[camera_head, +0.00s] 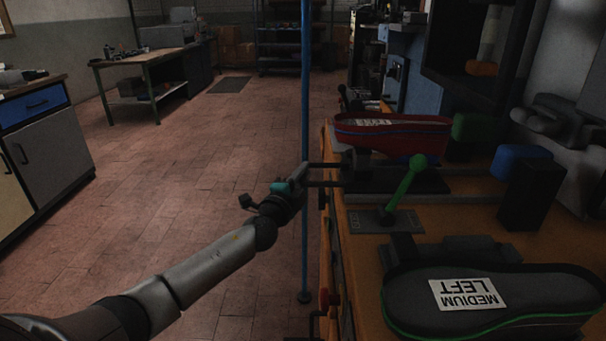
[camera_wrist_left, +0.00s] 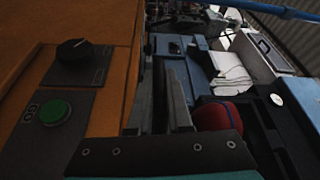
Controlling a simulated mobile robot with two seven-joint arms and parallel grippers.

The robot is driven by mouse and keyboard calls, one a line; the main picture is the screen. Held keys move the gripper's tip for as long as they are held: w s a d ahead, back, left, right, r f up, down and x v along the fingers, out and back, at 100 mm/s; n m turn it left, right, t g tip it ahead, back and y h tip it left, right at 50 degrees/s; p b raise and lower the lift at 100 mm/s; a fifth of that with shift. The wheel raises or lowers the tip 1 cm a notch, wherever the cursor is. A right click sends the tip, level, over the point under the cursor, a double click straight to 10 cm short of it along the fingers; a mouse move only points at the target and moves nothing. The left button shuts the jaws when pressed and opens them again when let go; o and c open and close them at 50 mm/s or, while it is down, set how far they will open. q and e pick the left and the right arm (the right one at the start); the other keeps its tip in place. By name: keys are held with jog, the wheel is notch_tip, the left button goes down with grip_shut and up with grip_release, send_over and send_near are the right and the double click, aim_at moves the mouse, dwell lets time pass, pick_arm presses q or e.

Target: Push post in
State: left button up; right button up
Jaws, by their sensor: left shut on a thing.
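My left gripper (camera_head: 343,172) reaches in from the left at the bench's near edge. Its two fingers are shut on a small dark block-like piece (camera_head: 349,160), which may be the post, beside the left end of a red shoe form (camera_head: 400,136). The gripper's hold partly hides this piece. In the left wrist view my left fingers (camera_wrist_left: 166,72) point away from the camera, and the red form (camera_wrist_left: 217,117) shows to their right. What lies between the fingertips is too dark to tell there. My right gripper is in neither view.
A green lever (camera_head: 405,183) leans up from a plate. A grey shoe form labelled MEDIUM LEFT (camera_head: 415,295) lies in front. Green (camera_head: 474,127) and blue (camera_head: 520,157) pads stand right. The wrist view shows a green button (camera_wrist_left: 53,112).

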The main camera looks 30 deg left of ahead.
aim_at(341, 167)
pick_arm(q)
grip_shut()
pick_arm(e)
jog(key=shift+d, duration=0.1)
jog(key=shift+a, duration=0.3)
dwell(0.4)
pick_arm(q)
jog(key=w+d, duration=0.1)
jog(key=d, duration=0.1)
jog(key=w+d, duration=0.1)
jog(key=d, duration=0.1)
jog(key=w+d, duration=0.2)
jog(key=d, duration=0.1)
jog(key=shift+w, duration=0.1)
jog(key=shift+d, duration=0.1)
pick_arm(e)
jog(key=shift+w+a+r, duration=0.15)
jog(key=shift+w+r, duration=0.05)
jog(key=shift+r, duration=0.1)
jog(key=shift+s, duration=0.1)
pick_arm(q)
jog(key=o, duration=0.7)
grip_release()
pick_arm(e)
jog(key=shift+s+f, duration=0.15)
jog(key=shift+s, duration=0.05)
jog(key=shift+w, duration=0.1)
